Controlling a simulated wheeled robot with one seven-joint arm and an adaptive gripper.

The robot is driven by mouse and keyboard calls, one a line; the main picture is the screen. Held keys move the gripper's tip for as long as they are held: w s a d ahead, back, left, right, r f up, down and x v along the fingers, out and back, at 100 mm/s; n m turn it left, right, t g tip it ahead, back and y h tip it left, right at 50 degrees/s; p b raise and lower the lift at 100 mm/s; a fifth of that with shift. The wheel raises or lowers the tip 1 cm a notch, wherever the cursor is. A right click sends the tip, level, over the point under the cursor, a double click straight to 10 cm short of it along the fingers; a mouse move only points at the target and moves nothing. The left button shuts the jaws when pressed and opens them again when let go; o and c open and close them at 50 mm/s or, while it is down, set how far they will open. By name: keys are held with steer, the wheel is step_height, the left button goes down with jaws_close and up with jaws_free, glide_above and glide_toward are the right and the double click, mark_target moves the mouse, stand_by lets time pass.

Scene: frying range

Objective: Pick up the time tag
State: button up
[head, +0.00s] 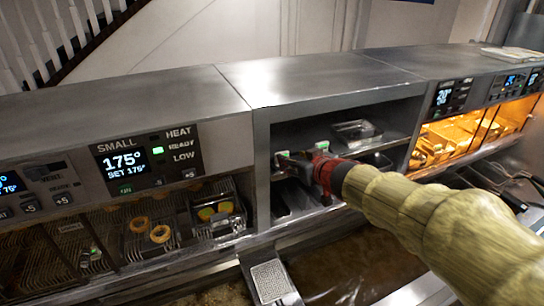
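My gripper (302,152), with red parts, reaches into the open shelf bay in the middle of the counter. Its two light, green-edged fingertips look spread apart, with a gap between them. I see nothing held in that gap. I cannot make out the time tag for certain; it may be hidden by my gripper or too small to tell.
The bay's steel top (315,78) and side walls enclose my gripper closely. A metal pan (357,130) stands on the upper shelf, right of my gripper. A lit warming bay (470,132) is at right. A perforated-ended tool (271,281) lies below.

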mark_target(282, 152)
steer(key=shift+m+y, duration=0.3)
steer(key=shift+m, duration=0.1)
steer(key=x, duration=0.5)
steer(key=b+x, duration=0.1)
steer(key=x, duration=0.1)
steer(key=shift+w+a, duration=0.25)
steer(key=shift+a, duration=0.2)
steer(key=c, duration=0.8)
steer(key=shift+o, duration=0.2)
